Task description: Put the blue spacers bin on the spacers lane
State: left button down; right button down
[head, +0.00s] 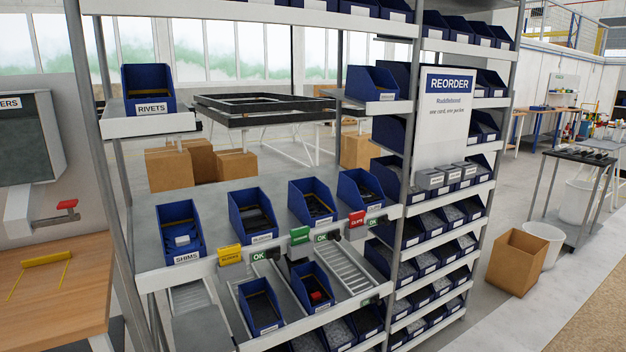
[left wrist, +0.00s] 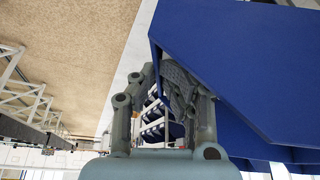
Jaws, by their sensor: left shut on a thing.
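In the left wrist view a large blue bin (left wrist: 245,65) fills the upper right, very close to the camera. My left gripper (left wrist: 170,88) is shut on its wall, with one finger partly hidden behind the blue wall. No label shows on this bin, so I cannot read its name. In the head view neither gripper shows. The rack has sloping roller lanes: an empty one at the lower left (head: 190,297) and one at the right (head: 343,266). I cannot read a spacers label on any lane.
On the rack stand a rivets bin (head: 148,88), a shims bin (head: 181,231) and several other blue bins. Yellow, green and red tags hang along the shelf edge. A wooden bench (head: 55,285) stands at the left; a cardboard box (head: 517,262) sits on the floor at right.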

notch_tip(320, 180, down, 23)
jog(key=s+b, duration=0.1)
jog(key=b, duration=2.1)
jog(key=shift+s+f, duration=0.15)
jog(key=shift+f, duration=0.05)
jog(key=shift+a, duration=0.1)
